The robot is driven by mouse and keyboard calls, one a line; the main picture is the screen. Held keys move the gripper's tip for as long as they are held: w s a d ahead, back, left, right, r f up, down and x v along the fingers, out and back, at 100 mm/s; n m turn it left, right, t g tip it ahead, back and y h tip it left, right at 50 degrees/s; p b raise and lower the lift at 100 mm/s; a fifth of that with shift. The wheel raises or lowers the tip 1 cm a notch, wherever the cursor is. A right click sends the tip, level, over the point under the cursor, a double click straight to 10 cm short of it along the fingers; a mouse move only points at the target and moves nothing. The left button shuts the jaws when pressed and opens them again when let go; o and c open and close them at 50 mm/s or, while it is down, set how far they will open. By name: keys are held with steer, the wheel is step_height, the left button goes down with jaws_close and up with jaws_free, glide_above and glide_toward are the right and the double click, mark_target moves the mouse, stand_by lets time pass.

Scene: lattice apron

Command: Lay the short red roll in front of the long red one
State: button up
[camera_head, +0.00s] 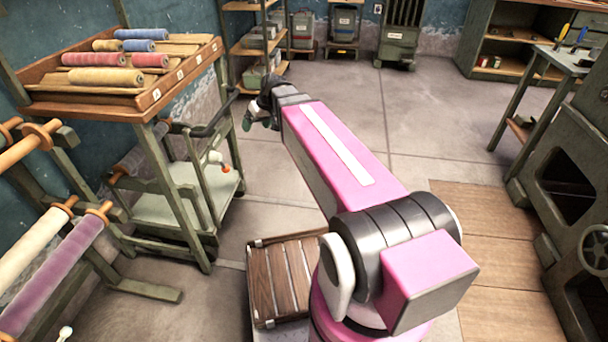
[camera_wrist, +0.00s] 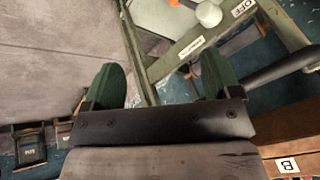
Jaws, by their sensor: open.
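The long red roll (camera_head: 94,59) lies on the sloped wooden tray (camera_head: 60,105) at the upper left of the head view. The short red roll (camera_head: 149,60) lies on the same tray, just right of the long one, roughly end to end with it. My gripper (camera_head: 259,113) is to the right of the tray and lower, away from both rolls. In the wrist view its two green fingers (camera_wrist: 160,82) stand wide apart with nothing between them. Neither red roll shows in the wrist view.
A long tan roll (camera_head: 106,77) lies nearest the tray's front left. Behind the red rolls lie a short tan roll (camera_head: 106,45), a short blue roll (camera_head: 138,45) and a longer blue roll (camera_head: 141,33).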

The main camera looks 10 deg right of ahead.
steer(key=s+d+f+m+g+h, duration=0.2)
steer(key=s+d+f+m+h, duration=0.2)
steer(key=s+d+f, duration=1)
steer(key=shift+s+f+m+h, duration=0.3)
steer(key=shift+f+m, duration=0.05)
steer(key=shift+m, duration=0.45)
